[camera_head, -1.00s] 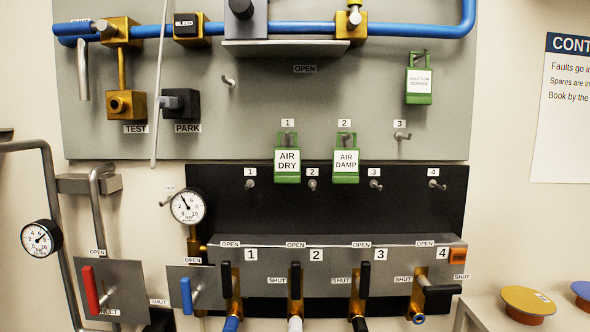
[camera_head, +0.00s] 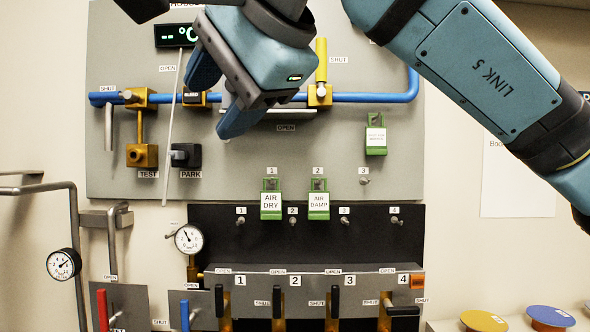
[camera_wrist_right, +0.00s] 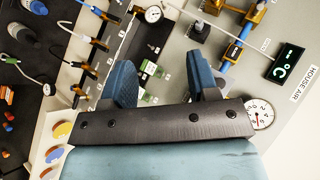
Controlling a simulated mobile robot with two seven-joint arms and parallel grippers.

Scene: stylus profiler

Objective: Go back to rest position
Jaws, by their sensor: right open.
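My right gripper (camera_head: 218,98) is in front of the upper part of the grey wall panel (camera_head: 250,160). Its arm comes in from the upper right. The two blue fingers are spread apart with nothing between them; the right wrist view also shows the open gripper (camera_wrist_right: 162,82). The gripper and forearm hide part of the blue pipe (camera_head: 370,97) and the middle of the upper panel. Whether the fingers touch anything on the panel I cannot tell. My left gripper is not in view.
A yellow valve handle (camera_head: 321,60) stands upright just right of the gripper. Green tags, AIR DRY (camera_head: 271,206) and AIR DAMP (camera_head: 318,206), hang below. A thin pale rod (camera_head: 173,125) crosses the panel at left. A gauge (camera_head: 188,239) and valve manifold (camera_head: 320,285) are lower down.

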